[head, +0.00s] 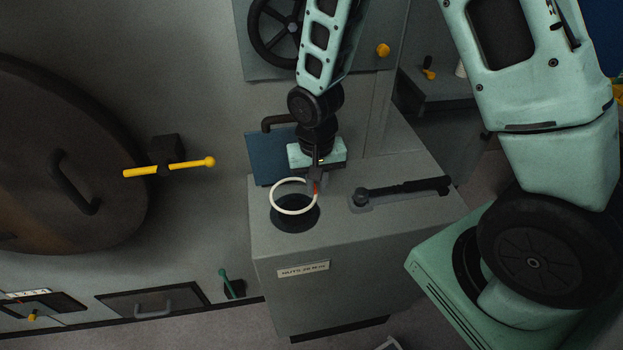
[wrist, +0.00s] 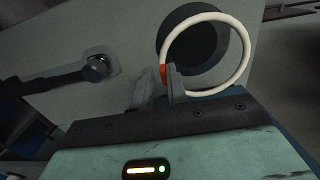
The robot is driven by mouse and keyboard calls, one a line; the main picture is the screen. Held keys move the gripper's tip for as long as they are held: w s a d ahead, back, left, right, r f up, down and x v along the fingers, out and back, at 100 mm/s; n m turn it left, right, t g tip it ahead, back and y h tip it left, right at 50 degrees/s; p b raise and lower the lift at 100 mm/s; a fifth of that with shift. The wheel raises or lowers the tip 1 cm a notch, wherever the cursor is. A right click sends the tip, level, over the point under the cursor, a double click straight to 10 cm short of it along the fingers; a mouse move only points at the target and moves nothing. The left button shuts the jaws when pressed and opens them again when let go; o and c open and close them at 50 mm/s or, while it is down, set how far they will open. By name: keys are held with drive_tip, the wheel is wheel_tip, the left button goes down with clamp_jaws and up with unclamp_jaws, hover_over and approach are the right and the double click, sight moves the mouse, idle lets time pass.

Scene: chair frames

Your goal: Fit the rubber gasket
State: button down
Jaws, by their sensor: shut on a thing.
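The rubber gasket (head: 273,197) is a thin cream-white ring with a small red-orange part at its right side. My gripper (head: 316,186) is shut on that red-orange part and holds the ring above the grey cabinet top. The ring also shows in the wrist view (wrist: 247,52), with my gripper's fingers (wrist: 164,82) at its left edge. A dark round opening (head: 296,222) in the cabinet top lies under the ring. In the head view the ring overlaps the opening's upper part; in the wrist view it sits off to its right. The gap in height cannot be told.
A wrench-like lever tool (head: 400,192) lies on the cabinet top (head: 380,222) right of the opening. A blue hinged-looking panel (head: 264,160) stands behind it. A yellow handle (head: 170,168) projects from the wall at left, beside a large round brown door (head: 60,150).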

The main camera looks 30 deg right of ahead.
sight(317, 209)
drive_tip(key=shift+a, duration=0.1)
drive_tip(key=shift+f+b, duration=1.8)
drive_tip(key=shift+f, duration=0.45)
drive_tip(key=shift+f, duration=0.25)
drive_tip(key=shift+f+b, duration=0.35)
drive_tip(key=shift+f, duration=0.05)
drive_tip(key=shift+f, duration=0.1)
drive_tip(key=c, duration=1.3)
unclamp_jaws()
